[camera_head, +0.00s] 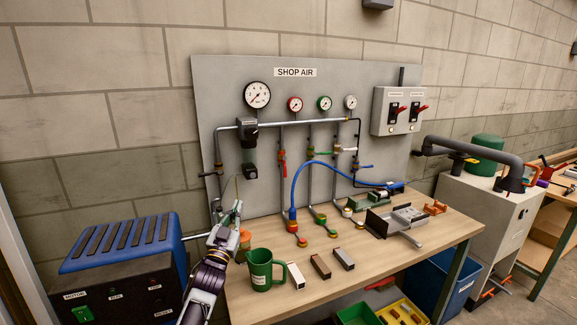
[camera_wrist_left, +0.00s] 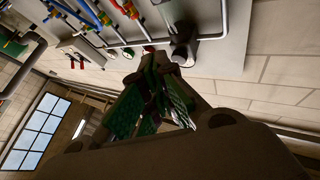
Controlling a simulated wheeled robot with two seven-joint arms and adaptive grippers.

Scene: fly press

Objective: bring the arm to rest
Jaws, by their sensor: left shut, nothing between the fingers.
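My left arm comes in from the bottom of the head view. Its left gripper (camera_head: 238,208) points up, in front of the lower left part of the grey shop air panel (camera_head: 225,85). In the left wrist view the gripper (camera_wrist_left: 160,75) has its fingers together, with green pads and nothing between them. The green mug (camera_head: 260,268) stands on the bench just right of the arm, apart from the gripper. My right arm and gripper are not in view.
The wooden bench (camera_head: 400,262) holds several small blocks (camera_head: 320,266), a grey metal fixture (camera_head: 398,220) and orange parts. A blue-topped black motor box (camera_head: 120,285) stands left of the arm. Pipes, valves and a blue hose (camera_head: 294,180) stick out from the panel.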

